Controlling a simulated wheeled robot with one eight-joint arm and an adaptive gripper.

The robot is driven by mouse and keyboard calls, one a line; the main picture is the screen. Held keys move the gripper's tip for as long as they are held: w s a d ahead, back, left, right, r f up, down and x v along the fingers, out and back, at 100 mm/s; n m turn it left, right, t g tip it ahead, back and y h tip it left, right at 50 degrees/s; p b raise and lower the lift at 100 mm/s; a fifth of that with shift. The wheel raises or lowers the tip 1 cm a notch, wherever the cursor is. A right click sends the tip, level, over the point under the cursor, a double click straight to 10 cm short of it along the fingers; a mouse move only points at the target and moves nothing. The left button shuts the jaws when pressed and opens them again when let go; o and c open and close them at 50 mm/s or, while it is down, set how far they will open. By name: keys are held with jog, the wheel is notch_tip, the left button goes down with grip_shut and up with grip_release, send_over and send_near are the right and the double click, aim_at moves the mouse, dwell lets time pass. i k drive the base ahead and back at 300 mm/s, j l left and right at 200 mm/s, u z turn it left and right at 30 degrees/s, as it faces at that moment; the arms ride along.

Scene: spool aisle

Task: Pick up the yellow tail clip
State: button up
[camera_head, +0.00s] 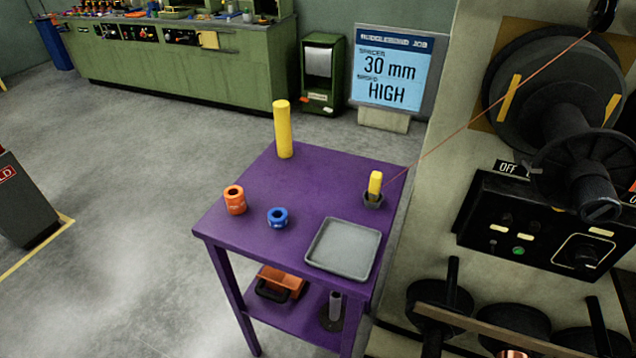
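A small yellow piece, which looks like the tail clip (375,183), stands upright in a small dark holder (373,201) on the right side of the purple table (255,185). A thin reddish wire (490,102) runs down from the upper right and ends near the clip; I cannot tell whether it touches it. A taller yellow cylinder (283,130) stands at the table's back left corner. My gripper is not in view.
An orange collar (235,200), a blue collar (277,218) and a grey tray (344,249) sit on the tabletop. The winding machine (540,225) stands close on the right. A sign (391,75) reads 30 mm, HIGH. Floor left of the table is clear.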

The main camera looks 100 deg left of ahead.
aim_at(376, 179)
jog(key=u, duration=2.9)
